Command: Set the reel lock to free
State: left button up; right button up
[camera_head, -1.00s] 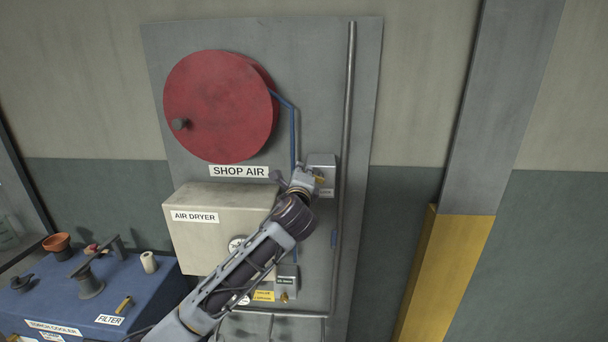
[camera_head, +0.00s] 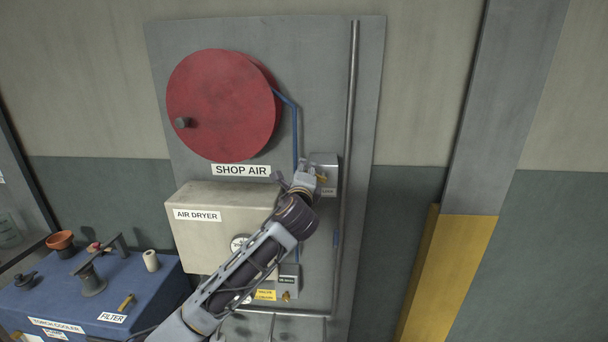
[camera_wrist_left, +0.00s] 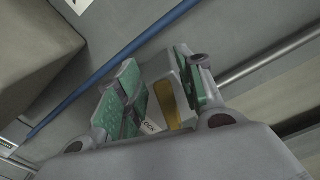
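The reel lock is a small grey box (camera_head: 325,163) on the wall panel, right of the SHOP AIR label, with a yellow lever. My left gripper (camera_head: 308,178) is at the front of this box and hides part of it. In the left wrist view the yellow lever (camera_wrist_left: 167,104) stands between the green-padded fingers of my left gripper (camera_wrist_left: 160,88). The fingers are apart, with a visible gap on the left side of the lever. It lies closer to the right finger; contact cannot be told. A partly hidden label ends in "OCK" (camera_wrist_left: 151,127). My right gripper is out of view.
A red hose reel (camera_head: 222,106) is above left, with a blue hose (camera_head: 295,135) running down. The beige air dryer (camera_head: 215,235) juts out below left. A grey vertical pipe (camera_head: 349,120) runs right of the lock. A blue torch cooler (camera_head: 150,290) stands lower left.

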pick_arm(q)
jog(key=s, duration=1.2)
dwell(0.5)
jog(key=shift+f, duration=0.1)
